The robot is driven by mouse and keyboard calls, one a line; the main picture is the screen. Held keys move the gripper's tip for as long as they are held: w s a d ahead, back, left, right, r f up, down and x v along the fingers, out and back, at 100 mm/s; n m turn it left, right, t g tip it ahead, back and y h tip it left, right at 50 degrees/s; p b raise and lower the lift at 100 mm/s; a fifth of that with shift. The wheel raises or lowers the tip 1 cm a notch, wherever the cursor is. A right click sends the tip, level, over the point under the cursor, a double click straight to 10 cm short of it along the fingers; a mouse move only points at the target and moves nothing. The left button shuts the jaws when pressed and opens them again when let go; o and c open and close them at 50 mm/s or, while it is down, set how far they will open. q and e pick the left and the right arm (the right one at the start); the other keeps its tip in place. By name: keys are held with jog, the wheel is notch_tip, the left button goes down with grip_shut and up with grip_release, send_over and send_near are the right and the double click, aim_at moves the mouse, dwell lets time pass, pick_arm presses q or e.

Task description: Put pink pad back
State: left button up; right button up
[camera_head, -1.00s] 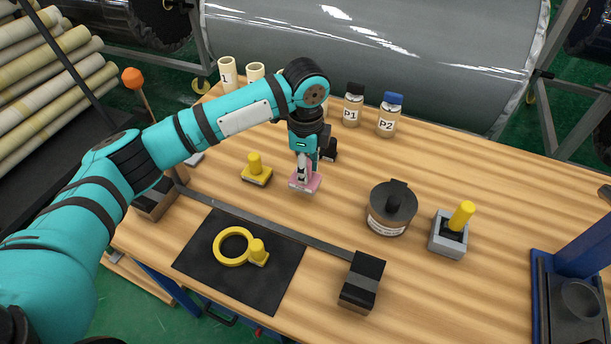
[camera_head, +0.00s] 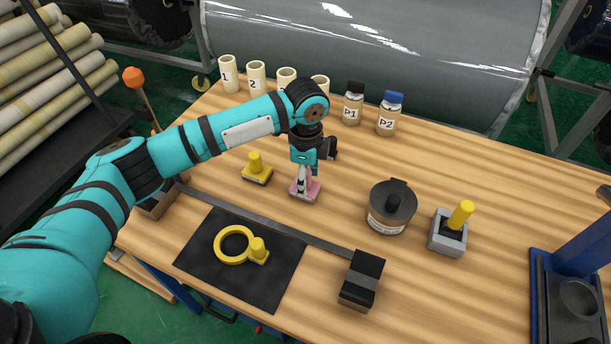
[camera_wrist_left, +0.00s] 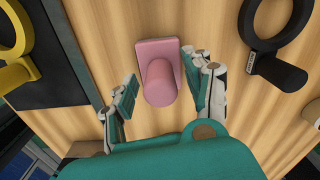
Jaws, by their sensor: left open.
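The pink pad (camera_head: 306,190) has a flat base and an upright round handle, and it rests on the wooden table. In the left wrist view the pink pad (camera_wrist_left: 158,72) lies between my spread fingers, its handle pointing toward the palm. My left gripper (camera_head: 304,180) is directly above the pad, pointing down. In the wrist view my left gripper (camera_wrist_left: 160,95) is open, with gaps visible at the handle, the right finger closer than the left. My right gripper is not seen.
A yellow pad (camera_head: 257,170) stands left of the gripper. A black mat (camera_head: 205,262) bears a yellow ring with a handled pad. A round dark pot (camera_head: 391,208), a grey holder (camera_head: 446,240) with a yellow handle, bottles and cream cups (camera_head: 257,77) stand around.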

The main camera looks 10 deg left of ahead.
pick_arm(q)
jog(key=shift+r, duration=0.1)
jog(key=shift+r, duration=0.25)
notch_tip(320, 180, up, 12)
jog(key=b, duration=0.1)
jog(key=shift+f+b, duration=0.2)
jog(key=shift+b, duration=0.1)
